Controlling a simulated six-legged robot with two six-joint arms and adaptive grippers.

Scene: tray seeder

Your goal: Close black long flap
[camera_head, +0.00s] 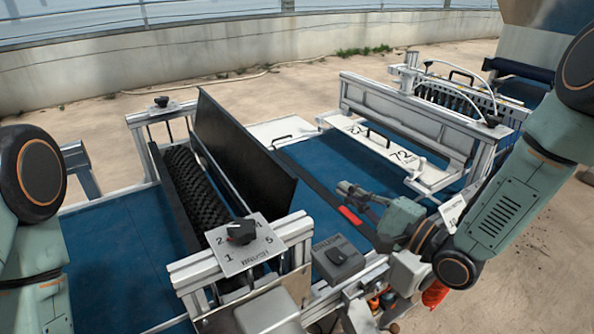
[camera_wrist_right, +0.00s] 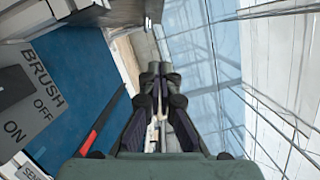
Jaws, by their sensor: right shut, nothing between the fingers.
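The black long flap (camera_head: 243,150) stands raised and tilted beside the black bristled brush roller (camera_head: 193,190), with its broad face toward the right. My right gripper (camera_head: 345,188) is shut and empty. It is to the right of the flap, apart from it, above the blue belt near a black strip with a red mark (camera_head: 350,215). In the right wrist view its fingers (camera_wrist_right: 157,72) are together with nothing between them, and the flap cannot be made out there. My left arm shows at the left edge, but its gripper is out of view.
A dial plate (camera_head: 240,243) and a black switch box (camera_head: 338,258) stand on the near frame. A plate lettered BRUSH ON OFF (camera_wrist_right: 28,100) shows in the wrist view. A white metal frame (camera_head: 405,115) crosses the belt at right.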

